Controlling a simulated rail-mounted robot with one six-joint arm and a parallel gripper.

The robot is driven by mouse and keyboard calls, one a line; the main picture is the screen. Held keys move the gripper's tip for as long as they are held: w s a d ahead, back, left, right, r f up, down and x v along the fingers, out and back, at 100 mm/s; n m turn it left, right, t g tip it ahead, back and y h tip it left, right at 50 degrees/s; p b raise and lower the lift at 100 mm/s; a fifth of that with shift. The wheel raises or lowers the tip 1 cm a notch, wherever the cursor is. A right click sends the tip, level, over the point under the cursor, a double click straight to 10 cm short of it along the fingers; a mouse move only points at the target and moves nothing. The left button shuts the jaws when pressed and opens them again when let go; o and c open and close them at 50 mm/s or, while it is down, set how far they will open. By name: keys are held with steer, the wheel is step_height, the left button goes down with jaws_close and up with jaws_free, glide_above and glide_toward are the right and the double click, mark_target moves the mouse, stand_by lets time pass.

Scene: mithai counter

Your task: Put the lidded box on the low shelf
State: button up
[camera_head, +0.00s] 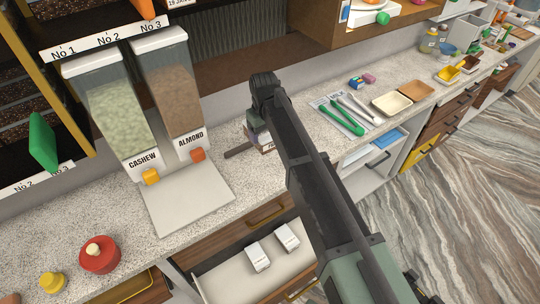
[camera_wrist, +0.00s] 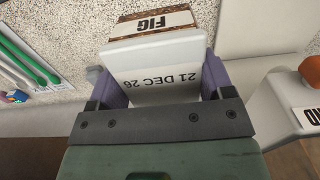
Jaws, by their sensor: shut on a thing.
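The lidded box is a pale box with a "FIG" label (camera_wrist: 160,25) and a "21 DEC 26" date on its white face (camera_wrist: 160,75). My gripper (camera_wrist: 160,88) is shut on it, with a purple finger on each side. In the head view the box (camera_head: 268,147) is mostly hidden behind my arm, close over the counter right of the almond dispenser. I cannot tell whether it touches the counter. A low open compartment with a blue item (camera_head: 386,138) lies below the counter at the right; I cannot tell whether it is the low shelf.
Cashew (camera_head: 112,105) and almond (camera_head: 168,85) dispensers stand left of my gripper. Green tongs (camera_head: 342,119) and two small trays (camera_head: 391,104) lie to the right. An open drawer (camera_head: 235,279) below holds two white boxes.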

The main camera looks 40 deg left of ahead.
steer(key=shift+s+a, duration=0.1)
steer(key=f+b, duration=0.6)
steer(key=b, duration=0.1)
steer(key=f+b, duration=1.4)
steer(key=shift+s+f, duration=0.25)
steer(key=shift+r, duration=0.25)
steer(key=shift+c, duration=0.4)
steer(key=shift+f, duration=0.15)
steer(key=o, duration=1.2)
